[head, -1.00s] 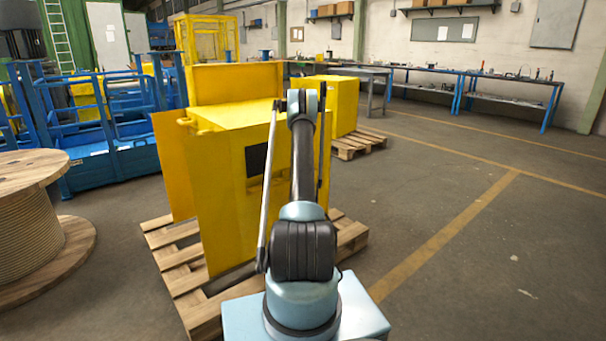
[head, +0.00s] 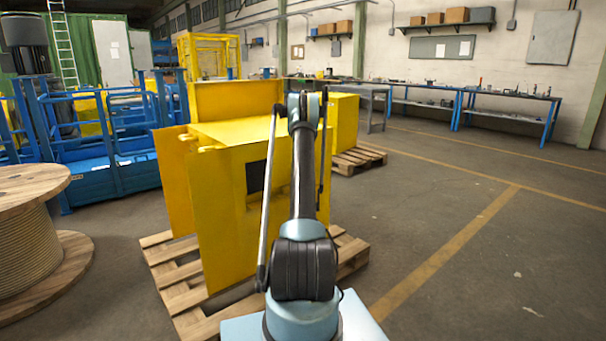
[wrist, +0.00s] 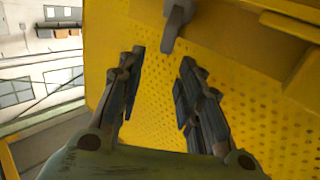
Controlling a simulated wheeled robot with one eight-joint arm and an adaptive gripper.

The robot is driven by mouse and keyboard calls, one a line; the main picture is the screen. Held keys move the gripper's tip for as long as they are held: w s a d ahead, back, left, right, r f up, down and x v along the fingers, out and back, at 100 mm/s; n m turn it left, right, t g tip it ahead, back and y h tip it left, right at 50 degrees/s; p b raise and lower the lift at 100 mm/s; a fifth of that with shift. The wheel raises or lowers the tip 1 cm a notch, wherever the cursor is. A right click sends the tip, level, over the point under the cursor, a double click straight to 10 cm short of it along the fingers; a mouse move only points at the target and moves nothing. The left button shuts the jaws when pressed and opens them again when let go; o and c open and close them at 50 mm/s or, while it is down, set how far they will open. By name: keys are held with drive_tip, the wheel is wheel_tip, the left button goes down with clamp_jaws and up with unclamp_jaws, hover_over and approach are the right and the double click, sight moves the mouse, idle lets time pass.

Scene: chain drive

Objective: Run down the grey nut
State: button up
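In the wrist view, a grey part (wrist: 177,22) with a rounded lower end sticks out at the top edge, in front of a yellow perforated panel (wrist: 160,115). I cannot tell whether it is the grey nut or a lever; no clear nut shape shows. My gripper (wrist: 162,58) is open and empty, its two dark fingers apart, with the grey part beyond the fingertips and slightly right of the middle. In the head view, the open yellow machine housing (head: 225,200) stands in front of me. My arm reaches over it, and the gripper is hidden there.
The housing stands on a wooden pallet (head: 165,262). A wooden cable reel (head: 30,190) is at the left, with blue metal frames (head: 110,170) behind it. Another yellow box (head: 343,120) is behind the housing. The floor at the right is clear.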

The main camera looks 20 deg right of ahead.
drive_tip(key=shift+r, duration=2.25)
